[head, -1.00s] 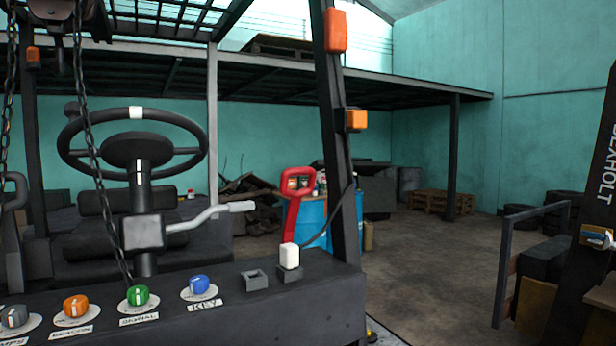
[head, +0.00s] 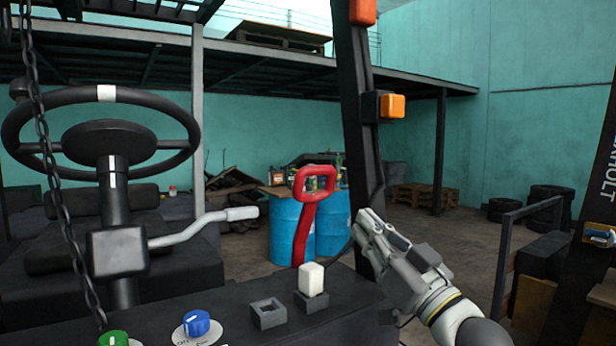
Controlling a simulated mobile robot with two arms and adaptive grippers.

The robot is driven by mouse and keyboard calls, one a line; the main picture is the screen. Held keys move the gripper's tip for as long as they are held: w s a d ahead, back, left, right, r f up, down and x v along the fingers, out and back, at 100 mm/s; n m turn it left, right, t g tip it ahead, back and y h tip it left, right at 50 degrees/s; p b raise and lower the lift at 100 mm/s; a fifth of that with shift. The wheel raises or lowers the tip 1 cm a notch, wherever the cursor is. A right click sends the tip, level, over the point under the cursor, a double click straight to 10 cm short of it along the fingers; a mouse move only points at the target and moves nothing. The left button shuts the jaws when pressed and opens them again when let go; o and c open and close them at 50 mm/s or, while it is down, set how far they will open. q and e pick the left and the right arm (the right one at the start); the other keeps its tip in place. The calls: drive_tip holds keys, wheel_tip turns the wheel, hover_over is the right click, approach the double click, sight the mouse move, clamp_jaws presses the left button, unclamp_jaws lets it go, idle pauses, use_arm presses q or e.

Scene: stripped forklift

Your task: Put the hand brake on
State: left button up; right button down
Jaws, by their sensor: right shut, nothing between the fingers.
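The hand brake is a red lever (head: 305,232) with a loop handle on top. It stands nearly upright behind the dashboard (head: 250,325), leaning slightly right at the top. Its lower end is hidden behind the dashboard. My right gripper (head: 362,222) is shut and empty. It is to the right of the lever, lower than the loop handle, in front of the dark cab post, and apart from the lever in the picture. My left gripper is out of view.
A white-capped switch (head: 311,279) and an empty square socket (head: 268,313) sit on the dashboard beside a blue key knob (head: 196,323). The steering wheel (head: 100,135), a grey lever (head: 205,225) and a hanging chain (head: 45,150) are at left. The dark cab post (head: 358,100) rises behind my gripper.

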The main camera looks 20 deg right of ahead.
use_arm(q)
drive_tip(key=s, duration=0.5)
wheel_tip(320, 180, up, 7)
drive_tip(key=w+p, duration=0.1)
drive_tip(key=p, duration=0.6)
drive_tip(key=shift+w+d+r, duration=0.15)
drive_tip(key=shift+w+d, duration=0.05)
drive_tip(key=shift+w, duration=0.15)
use_arm(e)
drive_tip(key=s+r+x, duration=0.1)
drive_tip(key=r+x, duration=0.1)
drive_tip(key=x, duration=1.1)
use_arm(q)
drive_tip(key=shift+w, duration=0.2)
use_arm(e)
drive_tip(key=shift+d, duration=0.15)
